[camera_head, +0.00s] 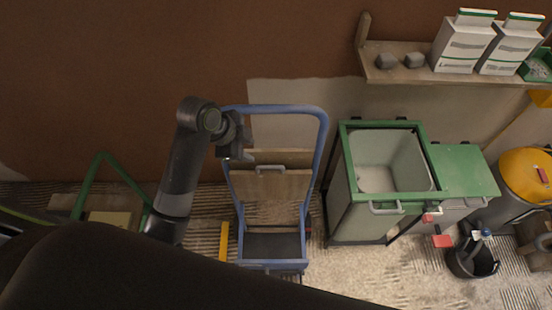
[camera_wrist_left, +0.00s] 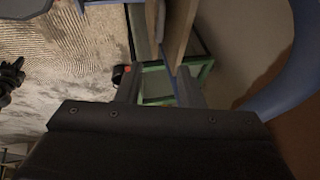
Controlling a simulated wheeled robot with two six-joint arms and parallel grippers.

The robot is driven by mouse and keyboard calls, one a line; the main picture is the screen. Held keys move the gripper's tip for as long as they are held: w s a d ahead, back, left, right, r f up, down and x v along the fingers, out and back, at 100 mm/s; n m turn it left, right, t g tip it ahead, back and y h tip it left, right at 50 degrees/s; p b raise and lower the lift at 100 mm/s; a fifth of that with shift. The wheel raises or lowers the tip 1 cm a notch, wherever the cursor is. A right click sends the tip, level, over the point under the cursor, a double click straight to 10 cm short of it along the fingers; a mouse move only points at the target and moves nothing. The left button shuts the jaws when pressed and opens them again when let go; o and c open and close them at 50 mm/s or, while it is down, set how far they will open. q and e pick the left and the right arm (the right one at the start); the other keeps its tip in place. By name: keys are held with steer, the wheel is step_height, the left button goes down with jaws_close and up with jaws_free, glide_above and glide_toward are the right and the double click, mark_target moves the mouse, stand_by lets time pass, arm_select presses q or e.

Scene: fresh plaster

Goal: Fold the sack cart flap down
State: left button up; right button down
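The sack cart (camera_head: 322,150) has a blue tube frame and stands near the wall in the middle of the head view. A wooden flap (camera_head: 270,188) with a grey handle (camera_head: 270,168) at its top edge looks upright inside the frame. A dark plate (camera_head: 272,246) lies at the cart's foot. My left gripper (camera_head: 244,152) is at the upper left of the frame, above and left of the handle. In the left wrist view its fingers (camera_wrist_left: 158,88) are apart with nothing between them; wooden board edges (camera_wrist_left: 178,30) and the blue tube (camera_wrist_left: 292,85) lie beyond. My right gripper is not in view.
A green-rimmed bin (camera_head: 345,165) stands close on the cart's right. A shelf (camera_head: 400,76) with boxes (camera_head: 463,42) is on the wall at upper right. A black bucket (camera_head: 470,262) and a yellow-topped drum (camera_head: 522,170) stand farther right. A green frame (camera_head: 88,185) is at left.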

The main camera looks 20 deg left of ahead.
mark_target(274, 167)
arm_select(q)
steer(key=x, duration=1.5)
steer(key=shift+d+f, duration=0.15)
steer(key=shift+f, duration=0.15)
jaws_close()
